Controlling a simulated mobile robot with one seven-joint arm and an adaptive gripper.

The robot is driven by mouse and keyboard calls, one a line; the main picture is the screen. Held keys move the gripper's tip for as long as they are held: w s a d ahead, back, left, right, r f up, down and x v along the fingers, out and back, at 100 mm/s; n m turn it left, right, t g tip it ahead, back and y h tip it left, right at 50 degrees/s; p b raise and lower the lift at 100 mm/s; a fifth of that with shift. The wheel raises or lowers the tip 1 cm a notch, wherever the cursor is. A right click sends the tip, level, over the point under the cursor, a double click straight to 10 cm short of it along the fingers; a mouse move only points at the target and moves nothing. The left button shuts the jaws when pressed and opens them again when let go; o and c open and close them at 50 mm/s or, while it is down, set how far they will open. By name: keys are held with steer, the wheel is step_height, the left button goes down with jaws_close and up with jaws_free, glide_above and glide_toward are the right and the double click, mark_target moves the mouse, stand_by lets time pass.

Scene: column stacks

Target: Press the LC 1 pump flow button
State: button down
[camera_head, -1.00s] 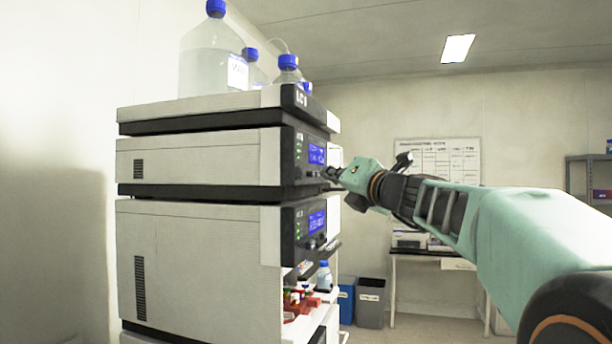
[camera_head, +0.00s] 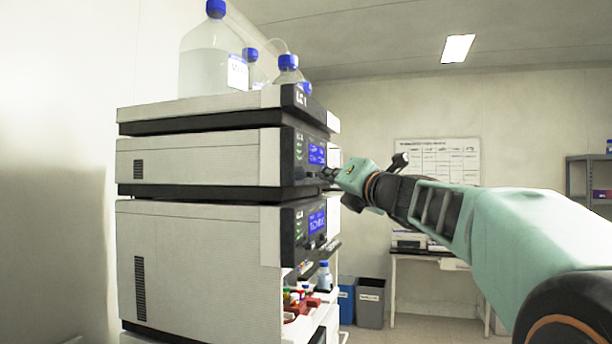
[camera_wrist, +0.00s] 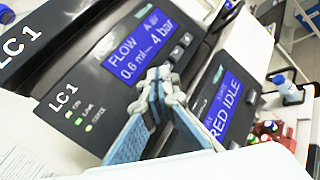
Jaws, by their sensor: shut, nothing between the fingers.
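The LC 1 pump module (camera_head: 200,160) is the upper white unit with a black front panel. Its lit blue screen (camera_head: 317,154) faces right. In the wrist view the screen (camera_wrist: 138,42) reads "FLOW", 0.6 ml and 4 bar, and the panel is marked LC 1. Two small square buttons (camera_wrist: 181,46) sit at the screen's lower right. My gripper (camera_head: 328,173) is shut and empty, with its tips at the panel below the screen. In the wrist view my gripper (camera_wrist: 160,84) covers part of the panel below the screen; I cannot tell whether it touches or which control lies behind it.
Below is a second module (camera_head: 200,260) with its own blue screen (camera_head: 317,222). Bottles with blue caps (camera_head: 212,60) stand on top of the stack. A shelf with small vials (camera_head: 305,297) juts out low on the right.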

steer(key=shift+w+a, duration=0.15)
steer(key=shift+a, duration=0.3)
stand_by(0.7)
steer(key=shift+d, duration=0.2)
steer(key=shift+s+d, duration=0.3)
steer(key=shift+d, duration=0.3)
steer(key=d, duration=0.1)
steer(key=s+d, duration=0.1)
steer(key=d, duration=0.1)
steer(key=s+d+p, duration=0.1)
steer(key=shift+d, duration=0.3)
stand_by(0.9)
